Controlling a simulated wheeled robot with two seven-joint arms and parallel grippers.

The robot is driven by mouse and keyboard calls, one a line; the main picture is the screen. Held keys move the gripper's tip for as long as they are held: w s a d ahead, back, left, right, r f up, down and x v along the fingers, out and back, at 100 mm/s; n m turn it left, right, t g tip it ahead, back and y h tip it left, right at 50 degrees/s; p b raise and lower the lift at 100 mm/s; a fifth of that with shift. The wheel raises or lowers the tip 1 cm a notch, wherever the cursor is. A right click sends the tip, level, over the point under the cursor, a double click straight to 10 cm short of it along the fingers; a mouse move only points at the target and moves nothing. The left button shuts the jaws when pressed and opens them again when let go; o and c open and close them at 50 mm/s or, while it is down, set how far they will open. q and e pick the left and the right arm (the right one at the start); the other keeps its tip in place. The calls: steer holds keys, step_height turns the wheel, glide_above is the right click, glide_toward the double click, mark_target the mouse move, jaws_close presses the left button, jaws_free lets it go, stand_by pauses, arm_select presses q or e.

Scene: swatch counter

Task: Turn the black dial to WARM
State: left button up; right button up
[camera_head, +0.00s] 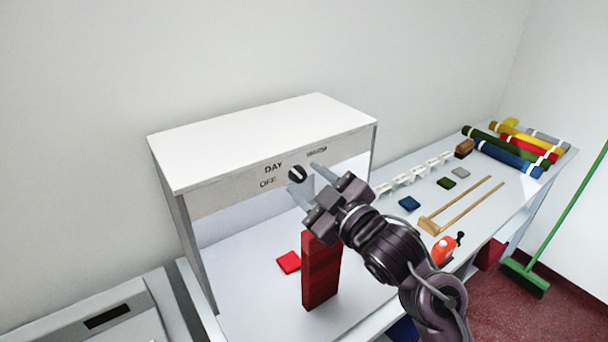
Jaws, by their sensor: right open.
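The small black dial (296,174) with a white mark is on the front panel of the white booth (262,140). The labels OFF, DAY and a third, hard-to-read word at the right, likely WARM, arc around it. Which label the mark points at is too small to tell for sure. My right gripper (307,181) is open in front of the panel. Its two fingers point at the dial, one at its lower left and one at its right. I cannot tell whether they touch it. My left gripper is not in view.
A tall dark red block (321,275) stands below my right gripper, beside a red swatch (289,262). Right of the booth, the counter holds a blue swatch (409,203), wooden tongs (455,205), an orange bottle (443,250) and coloured rolls (507,155). A green broom (560,215) stands at right.

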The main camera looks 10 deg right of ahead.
steer(key=shift+x, duration=0.85)
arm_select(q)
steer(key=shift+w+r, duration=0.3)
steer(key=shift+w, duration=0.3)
arm_select(e)
steer(key=c, duration=0.9)
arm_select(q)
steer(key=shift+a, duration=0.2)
arm_select(e)
steer(key=shift+c, duration=0.2)
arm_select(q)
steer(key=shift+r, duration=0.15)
